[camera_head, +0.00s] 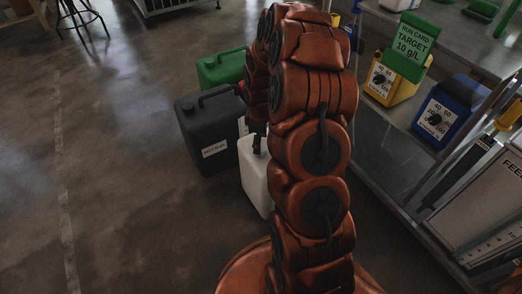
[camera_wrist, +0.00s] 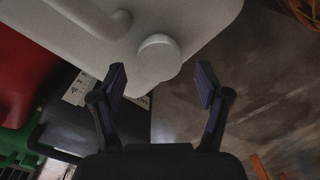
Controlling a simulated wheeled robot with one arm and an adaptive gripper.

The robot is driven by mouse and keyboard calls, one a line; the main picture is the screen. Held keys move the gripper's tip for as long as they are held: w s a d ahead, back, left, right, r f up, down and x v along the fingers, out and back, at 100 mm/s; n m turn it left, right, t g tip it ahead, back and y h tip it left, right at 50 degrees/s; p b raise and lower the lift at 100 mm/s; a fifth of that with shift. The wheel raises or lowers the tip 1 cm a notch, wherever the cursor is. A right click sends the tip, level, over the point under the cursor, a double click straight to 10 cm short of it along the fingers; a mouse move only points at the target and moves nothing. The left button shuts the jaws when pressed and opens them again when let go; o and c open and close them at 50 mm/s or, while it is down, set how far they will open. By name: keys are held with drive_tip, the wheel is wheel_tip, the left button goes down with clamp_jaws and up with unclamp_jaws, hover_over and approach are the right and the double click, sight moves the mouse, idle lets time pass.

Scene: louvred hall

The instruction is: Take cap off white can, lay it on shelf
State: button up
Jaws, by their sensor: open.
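The white can (camera_head: 255,180) stands on the floor, partly hidden behind my arm in the head view. In the wrist view the white can (camera_wrist: 200,22) fills the top, with its handle and round white cap (camera_wrist: 158,58) on it. My gripper (camera_wrist: 161,82) is open and empty, its two fingers spread just below the cap on either side, apart from it in the picture. The shelf (camera_head: 391,122) is at the right in the head view, under the grey worktop.
A black can (camera_head: 208,135) and a green can (camera_head: 220,68) stand beside the white one. A red surface (camera_wrist: 35,70) shows in the wrist view. A yellow container (camera_head: 388,83) and a blue one (camera_head: 440,110) stand on the shelf.

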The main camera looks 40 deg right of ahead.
wheel_tip(320, 180, down, 2)
drive_tip(key=shift+f+b, duration=0.2)
drive_tip(key=shift+b, duration=0.25)
drive_tip(key=shift+r, duration=0.3)
drive_tip(key=shift+f+p, duration=0.3)
drive_tip(key=shift+f, duration=0.6)
drive_tip(key=shift+c, duration=0.2)
clamp_jaws()
